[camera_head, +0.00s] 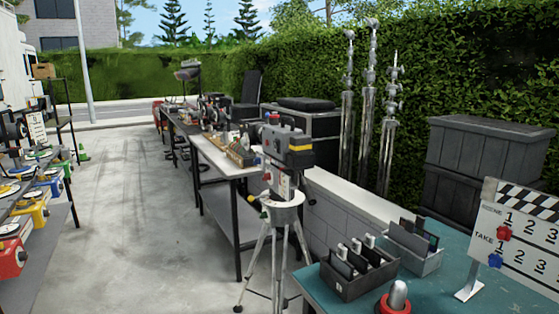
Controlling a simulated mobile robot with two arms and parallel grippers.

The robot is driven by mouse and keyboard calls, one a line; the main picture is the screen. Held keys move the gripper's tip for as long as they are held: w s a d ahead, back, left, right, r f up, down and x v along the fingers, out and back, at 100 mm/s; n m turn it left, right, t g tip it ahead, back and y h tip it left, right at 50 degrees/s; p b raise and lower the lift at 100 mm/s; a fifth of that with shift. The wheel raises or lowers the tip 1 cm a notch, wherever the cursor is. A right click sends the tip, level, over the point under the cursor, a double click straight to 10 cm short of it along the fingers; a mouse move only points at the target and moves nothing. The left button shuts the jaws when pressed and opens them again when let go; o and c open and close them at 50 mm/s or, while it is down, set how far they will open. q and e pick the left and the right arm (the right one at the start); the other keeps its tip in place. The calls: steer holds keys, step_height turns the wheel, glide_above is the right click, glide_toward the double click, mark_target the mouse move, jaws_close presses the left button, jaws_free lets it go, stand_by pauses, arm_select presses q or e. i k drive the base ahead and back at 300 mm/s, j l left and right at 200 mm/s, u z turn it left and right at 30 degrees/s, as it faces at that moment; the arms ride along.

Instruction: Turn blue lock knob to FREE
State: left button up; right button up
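No label reading FREE can be made out, and I cannot tell which blue part is the lock knob. A small blue knob-like piece (495,261) sits on the white board (527,245) at the right, below a red one (504,233). A blue device (50,186) with a round top stands on the left table, among yellow and red ones. A grey camera-like unit (287,150) stands on a tripod (283,214) in the middle; small red and yellow parts show on its left side. Neither of my grippers is in view.
Long tables (215,155) run back behind the tripod. Dark crates (478,170) stand by the hedge. The concrete floor (140,215) at centre left is clear.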

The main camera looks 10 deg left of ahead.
mark_target(257, 161)
steer(key=i+j+z, duration=0.55)
steer(key=j+z, duration=0.25)
